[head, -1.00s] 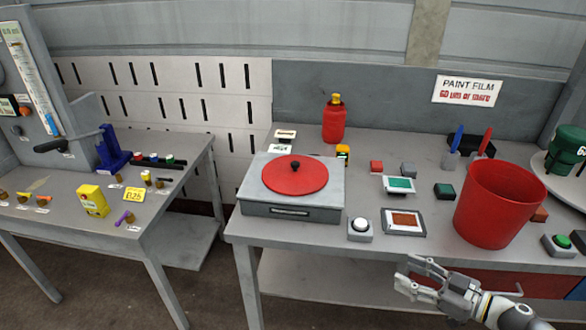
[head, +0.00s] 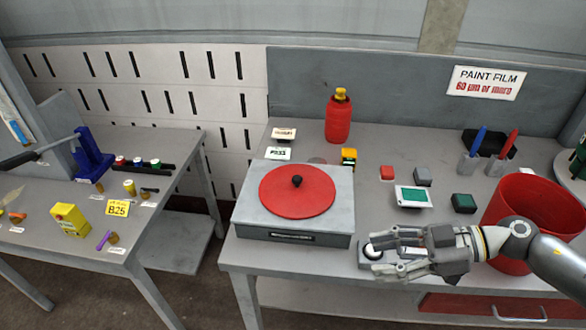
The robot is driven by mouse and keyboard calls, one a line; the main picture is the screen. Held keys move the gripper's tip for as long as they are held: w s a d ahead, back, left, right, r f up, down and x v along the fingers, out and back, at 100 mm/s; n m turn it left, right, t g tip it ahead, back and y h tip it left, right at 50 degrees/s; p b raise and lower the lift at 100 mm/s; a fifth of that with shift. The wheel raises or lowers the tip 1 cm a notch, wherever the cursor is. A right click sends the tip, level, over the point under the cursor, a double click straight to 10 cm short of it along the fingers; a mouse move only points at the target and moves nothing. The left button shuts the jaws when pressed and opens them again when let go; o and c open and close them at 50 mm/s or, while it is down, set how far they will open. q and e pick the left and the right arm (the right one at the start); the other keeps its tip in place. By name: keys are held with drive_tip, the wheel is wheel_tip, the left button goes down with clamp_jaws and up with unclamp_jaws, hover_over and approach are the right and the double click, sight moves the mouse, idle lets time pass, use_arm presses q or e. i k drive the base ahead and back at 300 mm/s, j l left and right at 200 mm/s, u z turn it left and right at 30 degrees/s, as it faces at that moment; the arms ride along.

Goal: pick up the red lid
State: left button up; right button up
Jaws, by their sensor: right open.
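The red lid (head: 308,194) is a flat round disc with a small black knob (head: 297,181) at its middle. It lies on top of a grey box-shaped unit (head: 290,239) on the right table. My right gripper (head: 376,258) is open and empty. It reaches in from the right with its fingers pointing left, at the table's front, to the right of the grey unit and apart from the lid. It partly covers a white button. My left gripper is out of view.
A red bucket (head: 523,198) stands behind my right arm. A red bottle (head: 338,118) stands behind the grey unit. Small blocks and a green-screened panel (head: 413,197) lie right of the unit. A second table (head: 150,185) with small parts is at left, across a gap.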

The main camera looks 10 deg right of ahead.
sight(291, 192)
drive_tip(key=i, duration=0.9)
